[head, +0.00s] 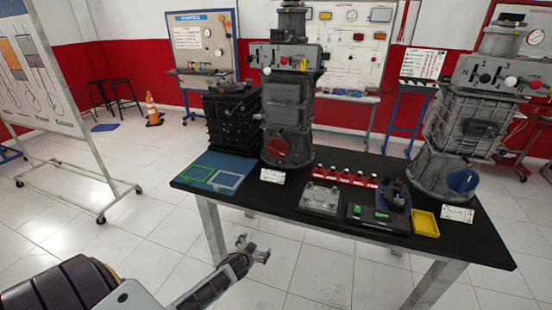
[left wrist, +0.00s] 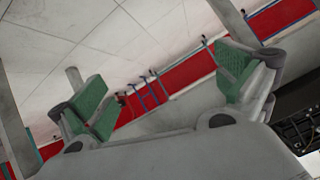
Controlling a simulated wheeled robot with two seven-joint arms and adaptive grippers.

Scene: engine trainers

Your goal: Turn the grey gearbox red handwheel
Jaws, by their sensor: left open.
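The grey gearbox (head: 288,95) stands upright on the black table, left of the table's middle. Its red handwheel (head: 290,148) is low on its front face, above a small white label (head: 272,176). My left gripper (head: 257,248) is in front of the table and below its top, short of the handwheel and apart from it. In the left wrist view its two green-padded fingers (left wrist: 165,95) are spread wide with nothing between them. The handwheel does not show in the left wrist view. My right gripper is in neither view.
The black table (head: 300,210) also holds a second gearbox with a blue handwheel (head: 463,180), a black crate (head: 231,120), a blue mat (head: 190,178), a grey plate (head: 320,200) and a yellow tray (head: 426,223). A whiteboard stands left. Floor before the table is clear.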

